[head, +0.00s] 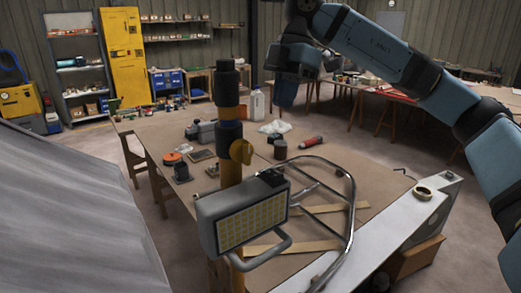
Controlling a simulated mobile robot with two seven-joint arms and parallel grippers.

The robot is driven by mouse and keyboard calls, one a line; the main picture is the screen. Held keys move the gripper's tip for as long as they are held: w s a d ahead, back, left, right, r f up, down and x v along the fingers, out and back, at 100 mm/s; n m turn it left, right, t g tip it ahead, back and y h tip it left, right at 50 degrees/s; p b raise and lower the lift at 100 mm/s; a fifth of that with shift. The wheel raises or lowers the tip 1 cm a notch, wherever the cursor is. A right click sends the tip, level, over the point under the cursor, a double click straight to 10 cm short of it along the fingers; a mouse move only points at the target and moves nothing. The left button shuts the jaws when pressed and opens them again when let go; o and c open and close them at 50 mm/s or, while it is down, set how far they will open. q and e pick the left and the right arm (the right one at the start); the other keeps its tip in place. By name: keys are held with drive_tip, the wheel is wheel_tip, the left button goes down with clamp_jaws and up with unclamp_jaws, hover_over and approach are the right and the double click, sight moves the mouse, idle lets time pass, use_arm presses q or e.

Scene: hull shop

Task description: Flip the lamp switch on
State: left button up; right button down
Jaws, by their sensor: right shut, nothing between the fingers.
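The work lamp (249,222) is a grey box with a grid of yellowish cells on its front. It is mounted low on a yellow and black pole (231,172), and a grey tubular handle shows at its lower right. A small black part (272,177) sits on the lamp's top right; I cannot tell whether it is the switch, or which way the switch is set. My right gripper (286,98) is shut and empty, pointing down above the far part of the table, well above and behind the lamp. My left gripper is out of view.
A bent metal tube frame (352,200) stands close to the lamp's right. A grey sloping hull surface (75,215) fills the lower left. A yellow cabinet (124,55) stands behind.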

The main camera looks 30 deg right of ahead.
drive_tip(key=p, duration=0.2)
approach(276, 176)
drive_tip(key=x, duration=0.5)
drive_tip(key=shift+a+f, duration=0.2)
drive_tip(key=shift+a, duration=0.1)
drive_tip(key=shift+f+p, duration=0.3)
drive_tip(key=shift+f, duration=0.05)
drive_tip(key=shift+s+f, duration=0.1)
drive_tip(key=shift+f, duration=0.2)
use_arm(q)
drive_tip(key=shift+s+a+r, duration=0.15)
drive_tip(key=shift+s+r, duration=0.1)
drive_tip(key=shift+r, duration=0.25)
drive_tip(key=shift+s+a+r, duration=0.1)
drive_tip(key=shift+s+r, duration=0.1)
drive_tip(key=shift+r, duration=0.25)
